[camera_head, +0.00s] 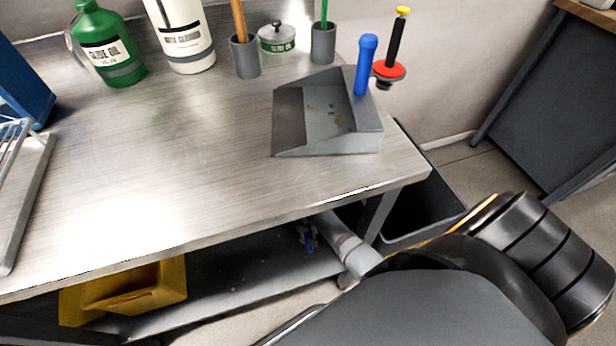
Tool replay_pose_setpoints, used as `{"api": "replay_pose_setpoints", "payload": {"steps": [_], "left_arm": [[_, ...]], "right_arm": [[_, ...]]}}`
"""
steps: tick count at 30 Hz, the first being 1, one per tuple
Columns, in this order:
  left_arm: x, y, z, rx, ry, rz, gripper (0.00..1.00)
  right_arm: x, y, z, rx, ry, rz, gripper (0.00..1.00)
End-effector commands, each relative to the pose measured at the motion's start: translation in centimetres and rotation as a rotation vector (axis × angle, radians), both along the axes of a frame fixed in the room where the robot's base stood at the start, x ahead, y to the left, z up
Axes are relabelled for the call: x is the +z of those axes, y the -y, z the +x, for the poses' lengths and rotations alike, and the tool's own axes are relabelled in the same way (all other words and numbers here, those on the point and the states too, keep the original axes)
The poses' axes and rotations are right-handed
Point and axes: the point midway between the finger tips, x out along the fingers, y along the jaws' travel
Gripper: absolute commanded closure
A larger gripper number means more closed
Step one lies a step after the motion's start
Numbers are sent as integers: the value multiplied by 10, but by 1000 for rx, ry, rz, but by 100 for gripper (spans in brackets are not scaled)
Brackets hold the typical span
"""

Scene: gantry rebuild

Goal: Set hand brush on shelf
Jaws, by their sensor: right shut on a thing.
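My right arm reaches in under the metal bench, and its gripper (308,236) is at the lower shelf (235,292), partly hidden by the bench's front edge. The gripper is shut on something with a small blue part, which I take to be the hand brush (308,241). Most of it is hidden in shadow and by the bench top. I cannot tell whether it touches the shelf. My left gripper is not in view.
The bench top (170,180) carries a grey dustpan (330,145) with a blue handle, bottles and pen cups at the back. A yellow bin (125,290) sits below at the left. A dark open bin (415,210) stands right of the bench leg (380,215). The shelf's middle looks clear.

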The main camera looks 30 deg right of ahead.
Motion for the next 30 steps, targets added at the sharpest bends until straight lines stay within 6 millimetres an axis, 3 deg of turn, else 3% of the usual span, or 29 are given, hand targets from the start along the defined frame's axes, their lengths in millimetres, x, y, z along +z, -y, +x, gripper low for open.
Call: {"api": "replay_pose_setpoints", "payload": {"steps": [6, 7, 12, 23, 30], "left_arm": [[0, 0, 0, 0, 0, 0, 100], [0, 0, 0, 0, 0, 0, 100], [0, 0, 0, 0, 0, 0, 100], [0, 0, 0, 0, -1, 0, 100], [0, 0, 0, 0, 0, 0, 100]], "right_arm": [[0, 0, 1, 0, 1, 1, 100], [0, 0, 1, 0, 1, 1, 77], [0, 0, 0, 0, 1, 0, 54], [5, 0, 0, 0, 1, 0, 54], [57, 2, 6, 0, 5, 0, 54]]}}
